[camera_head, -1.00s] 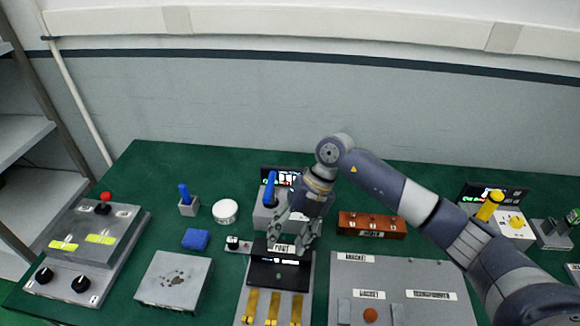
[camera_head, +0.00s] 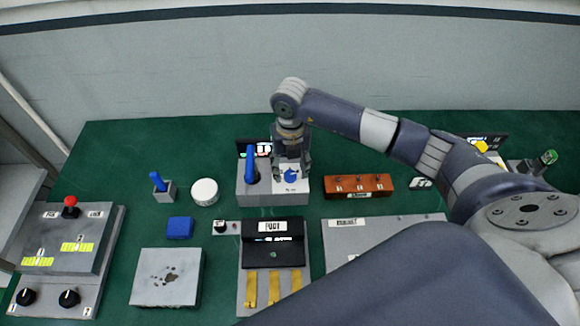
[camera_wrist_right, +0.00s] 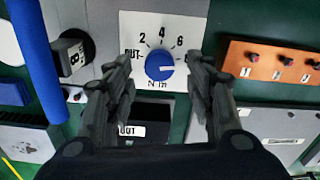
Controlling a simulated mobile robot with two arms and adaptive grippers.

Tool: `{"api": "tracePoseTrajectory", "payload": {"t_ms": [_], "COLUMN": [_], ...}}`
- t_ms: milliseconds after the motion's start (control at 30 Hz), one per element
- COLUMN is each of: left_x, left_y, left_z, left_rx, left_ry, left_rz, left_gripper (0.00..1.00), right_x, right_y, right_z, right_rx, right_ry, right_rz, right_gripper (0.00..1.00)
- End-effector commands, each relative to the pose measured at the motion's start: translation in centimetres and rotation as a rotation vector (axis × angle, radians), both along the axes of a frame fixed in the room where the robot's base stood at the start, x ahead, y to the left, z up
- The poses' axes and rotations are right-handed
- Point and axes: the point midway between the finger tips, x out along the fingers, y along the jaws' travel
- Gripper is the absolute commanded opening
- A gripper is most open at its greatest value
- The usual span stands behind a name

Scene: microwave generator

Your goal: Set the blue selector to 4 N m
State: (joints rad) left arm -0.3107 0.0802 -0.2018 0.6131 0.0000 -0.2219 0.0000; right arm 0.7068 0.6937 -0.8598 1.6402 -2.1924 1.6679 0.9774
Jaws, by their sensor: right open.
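The blue selector (camera_wrist_right: 160,66) is a round knob on a white dial plate (camera_wrist_right: 187,28) marked 2, 4 and 6, with "OUT" at the left and "N m" below. Its pale mark points right, past the 6, not at the 4. In the head view the selector (camera_head: 291,176) shows on the grey box (camera_head: 262,198), beside a blue lever (camera_head: 250,163). My right gripper (camera_head: 291,168) is over the dial; in the wrist view its open fingers (camera_wrist_right: 163,88) stand either side of the knob. Contact cannot be told. My left gripper is not in view.
An orange-brown block with several small knobs (camera_head: 358,186) stands right of the dial box. A black panel (camera_head: 272,248) is in front of it. A white round piece (camera_head: 204,191) and a blue block (camera_head: 180,227) lie left. Green table shows behind the box.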

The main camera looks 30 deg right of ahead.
Motion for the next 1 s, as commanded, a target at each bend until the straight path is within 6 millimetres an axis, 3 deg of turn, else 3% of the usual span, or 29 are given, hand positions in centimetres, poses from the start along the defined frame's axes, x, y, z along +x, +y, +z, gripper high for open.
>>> {"api": "tracePoseTrajectory", "payload": {"t_ms": [233,500,700,1000], "left_x": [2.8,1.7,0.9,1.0], "left_y": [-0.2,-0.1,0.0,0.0], "left_z": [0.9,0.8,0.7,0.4], "left_rx": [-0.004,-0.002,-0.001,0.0], "left_ry": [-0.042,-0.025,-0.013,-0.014], "left_rz": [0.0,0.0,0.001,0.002], "left_gripper": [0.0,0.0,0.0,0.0], "right_x": [0.0,0.0,0.0,0.0], "right_y": [0.0,0.0,0.0,0.0], "right_z": [-2.0,-2.2,-2.1,-2.2], "right_rx": [0.0,0.001,0.001,0.001], "right_ry": [0.0,-0.001,-0.001,-0.001], "right_rz": [0.001,0.001,0.001,0.016], "right_gripper": [0.49,0.49,0.05,0.05]}}
